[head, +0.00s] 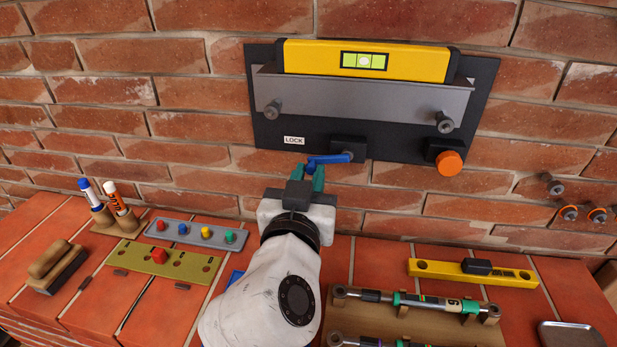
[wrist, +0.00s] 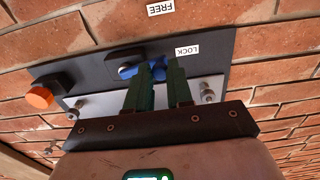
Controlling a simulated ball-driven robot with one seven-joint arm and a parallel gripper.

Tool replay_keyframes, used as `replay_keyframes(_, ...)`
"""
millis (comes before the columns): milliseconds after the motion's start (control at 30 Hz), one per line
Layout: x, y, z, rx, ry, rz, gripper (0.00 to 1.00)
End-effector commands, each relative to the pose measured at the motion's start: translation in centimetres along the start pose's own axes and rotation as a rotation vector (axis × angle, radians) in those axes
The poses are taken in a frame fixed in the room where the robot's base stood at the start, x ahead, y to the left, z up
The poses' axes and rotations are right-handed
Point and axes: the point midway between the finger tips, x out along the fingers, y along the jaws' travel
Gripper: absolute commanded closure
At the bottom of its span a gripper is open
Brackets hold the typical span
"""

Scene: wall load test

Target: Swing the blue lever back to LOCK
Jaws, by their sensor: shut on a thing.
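The blue lever (head: 328,159) is mounted at the lower edge of a dark wall panel (head: 220,118)'s holder and points left from its black pivot block (head: 348,146), roughly level. The LOCK label (head: 293,140) is on the panel just up and left of the lever's free end. My gripper (head: 307,173) reaches up to that end, its green fingers shut on it. In the wrist view, upside down, the lever (wrist: 128,71) passes behind one finger of my gripper (wrist: 160,72), and blue shows between the fingers. The fingers hide part of the lever. The FREE label (wrist: 161,8) shows on the wall there.
A yellow spirit level (head: 320,60) rests in the grey tray (head: 360,98) above the lever. An orange knob (head: 449,163) sits right of it. Below, the brick ledge holds a block of colored pegs (head: 196,233), a marker stand (head: 112,222), a brush (head: 55,266) and a wooden rack (head: 400,325).

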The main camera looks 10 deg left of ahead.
Motion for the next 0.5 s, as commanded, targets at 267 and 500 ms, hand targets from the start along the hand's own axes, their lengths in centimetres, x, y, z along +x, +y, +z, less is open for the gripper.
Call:
replay_keyframes(267,0.0,-0.03,0.11,0.034,0.001,0.001,1.0)
replay_keyframes(500,0.02,-0.07,-0.44,0.161,0.003,0.001,1.0)
